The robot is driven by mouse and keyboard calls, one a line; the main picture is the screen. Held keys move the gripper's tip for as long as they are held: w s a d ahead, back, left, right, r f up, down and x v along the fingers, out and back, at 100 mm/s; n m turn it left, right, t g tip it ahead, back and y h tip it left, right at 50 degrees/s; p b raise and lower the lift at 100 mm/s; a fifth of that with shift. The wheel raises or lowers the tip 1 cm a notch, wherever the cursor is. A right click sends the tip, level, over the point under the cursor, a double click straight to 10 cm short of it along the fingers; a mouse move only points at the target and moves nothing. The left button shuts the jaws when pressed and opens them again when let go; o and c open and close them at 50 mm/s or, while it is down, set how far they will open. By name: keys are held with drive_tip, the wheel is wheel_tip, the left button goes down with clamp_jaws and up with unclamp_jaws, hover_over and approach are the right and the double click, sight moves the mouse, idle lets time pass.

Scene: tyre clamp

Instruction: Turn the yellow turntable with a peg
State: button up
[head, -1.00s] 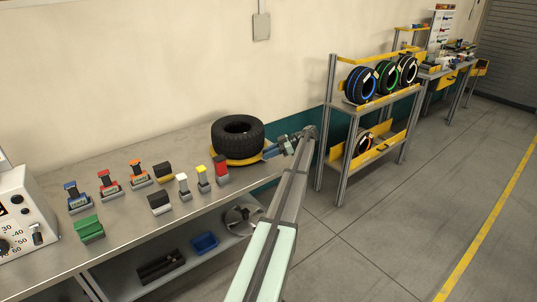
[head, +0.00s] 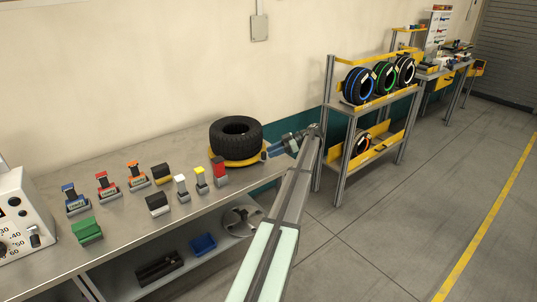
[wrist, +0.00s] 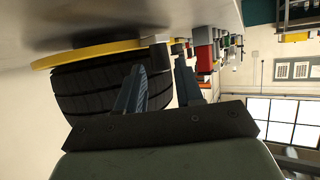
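The yellow turntable (head: 243,164) is at the back right of the workbench, with a black tyre (head: 236,138) lying flat on it. In the wrist view, which looks upside down, the yellow rim (wrist: 90,52) and the tyre (wrist: 95,85) show left of my fingers. My gripper (head: 268,152) is beside the turntable's right edge. In the wrist view my gripper (wrist: 160,68) has its two fingers apart. A grey block, possibly the peg (wrist: 155,55), shows at the end of the yellow rim, beyond the gap between the fingers. I cannot tell whether they touch it.
Several coloured clamps and blocks, such as a red-topped one (head: 220,171), stand on the workbench (head: 120,235) left of the turntable. A shelf rack with tyres (head: 375,105) stands to the right. Below the bench is a shelf with a blue bin (head: 203,243).

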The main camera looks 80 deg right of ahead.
drive_tip(key=v, duration=0.4)
drive_tip(key=shift+s+r, duration=0.1)
